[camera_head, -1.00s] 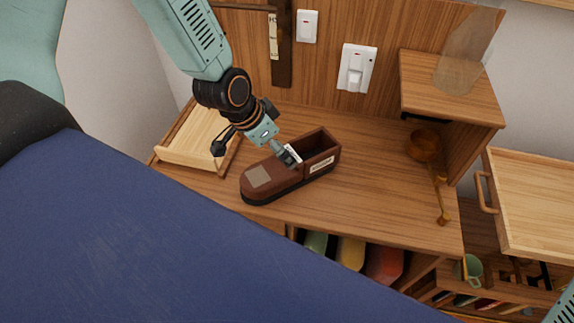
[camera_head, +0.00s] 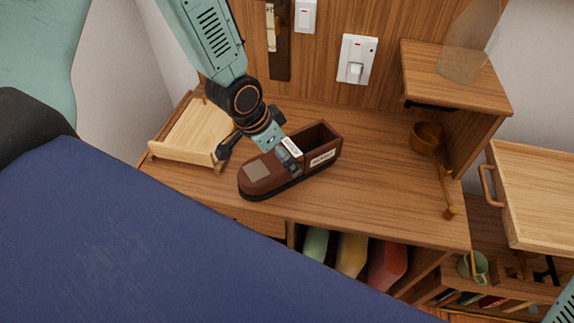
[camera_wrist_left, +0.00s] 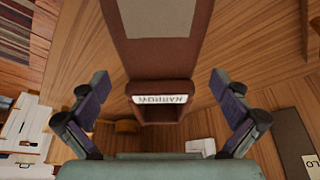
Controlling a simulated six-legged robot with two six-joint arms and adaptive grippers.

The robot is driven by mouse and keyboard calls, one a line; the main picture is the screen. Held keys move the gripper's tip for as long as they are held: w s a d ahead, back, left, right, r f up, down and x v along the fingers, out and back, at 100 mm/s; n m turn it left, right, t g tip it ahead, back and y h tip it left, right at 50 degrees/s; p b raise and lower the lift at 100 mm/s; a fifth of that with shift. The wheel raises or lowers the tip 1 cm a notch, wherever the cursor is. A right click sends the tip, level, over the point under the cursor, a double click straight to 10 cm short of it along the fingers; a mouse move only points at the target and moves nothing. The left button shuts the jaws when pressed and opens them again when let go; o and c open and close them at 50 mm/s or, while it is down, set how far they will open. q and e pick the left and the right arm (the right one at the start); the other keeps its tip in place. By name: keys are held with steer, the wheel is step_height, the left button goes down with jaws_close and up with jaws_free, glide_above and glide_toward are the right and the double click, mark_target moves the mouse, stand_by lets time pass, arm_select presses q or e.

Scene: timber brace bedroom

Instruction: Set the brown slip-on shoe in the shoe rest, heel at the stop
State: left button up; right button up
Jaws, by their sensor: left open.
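The brown slip-on shoe (camera_head: 262,172) lies on the wooden cabinet top, its closed toe toward the left and its open heel end toward the upper right. My left gripper (camera_head: 288,158) is over the middle of the shoe. In the left wrist view its fingers (camera_wrist_left: 158,115) are spread wide on either side of the shoe, with nothing gripped. A pale sloped wooden stand with a front lip (camera_head: 190,137), apparently the shoe rest, is empty left of the shoe. My right gripper is out of view.
A raised shelf (camera_head: 455,75) with a clear vase stands at the back right. A brown bowl (camera_head: 425,138) and a thin brass-coloured item (camera_head: 446,195) sit right of the shoe. A blue bed surface (camera_head: 120,240) fills the front left. Cabinet top between shoe and bowl is clear.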

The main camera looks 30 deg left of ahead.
arm_select(q)
steer(key=shift+b+x, duration=0.4)
steer(key=shift+x, duration=1.45)
steer(key=shift+d, duration=0.1)
steer(key=shift+r, duration=0.1)
steer(key=c, duration=1.7)
